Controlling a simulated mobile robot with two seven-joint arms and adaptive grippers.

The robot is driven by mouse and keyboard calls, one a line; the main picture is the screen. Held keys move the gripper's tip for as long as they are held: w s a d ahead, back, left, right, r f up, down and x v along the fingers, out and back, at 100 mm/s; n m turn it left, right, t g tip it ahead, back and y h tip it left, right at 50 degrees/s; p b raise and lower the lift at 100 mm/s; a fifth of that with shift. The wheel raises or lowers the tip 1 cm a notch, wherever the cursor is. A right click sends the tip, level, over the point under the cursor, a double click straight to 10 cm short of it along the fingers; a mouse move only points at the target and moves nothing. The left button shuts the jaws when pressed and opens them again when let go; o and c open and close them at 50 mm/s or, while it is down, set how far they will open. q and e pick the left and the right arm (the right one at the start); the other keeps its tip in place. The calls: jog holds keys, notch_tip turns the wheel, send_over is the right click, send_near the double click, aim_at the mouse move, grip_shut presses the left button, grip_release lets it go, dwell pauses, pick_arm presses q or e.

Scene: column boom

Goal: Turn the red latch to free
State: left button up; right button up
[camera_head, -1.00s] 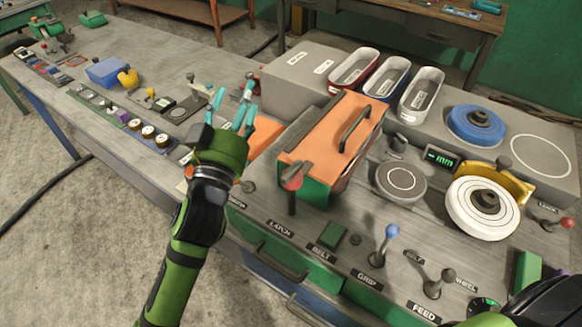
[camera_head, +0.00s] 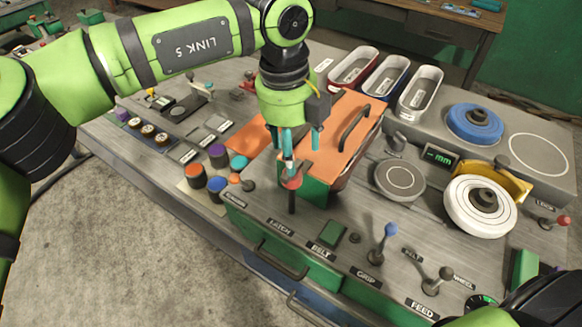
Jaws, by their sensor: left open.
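The red latch (camera_head: 291,182) is a red knob on a dark upright post, at the front left corner of the orange-topped green box (camera_head: 338,135). A LATCH label (camera_head: 281,227) lies on the bench in front of it. My left gripper (camera_head: 294,156) points down right above the latch, with its teal fingers open. The fingertips overlap the latch's top in the picture, and I cannot tell whether they touch it. The gripper hides the upper part of the latch and the box's left edge. My right gripper is not in view.
Several coloured caps (camera_head: 217,186) stand left of the latch. A white wheel (camera_head: 480,207) is at the right.

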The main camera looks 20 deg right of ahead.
aim_at(297, 187)
pick_arm(q)
jog(key=shift+w+a, duration=0.25)
jog(key=shift+a, duration=0.1)
jog(key=f+p, duration=0.1)
jog(key=f, duration=0.2)
jog(key=f+p, duration=0.2)
jog(key=shift+d+f, duration=0.2)
jog(key=shift+f, duration=0.2)
jog(key=shift+f+p, duration=0.3)
jog(key=shift+f, duration=0.2)
jog(key=c, duration=1.1)
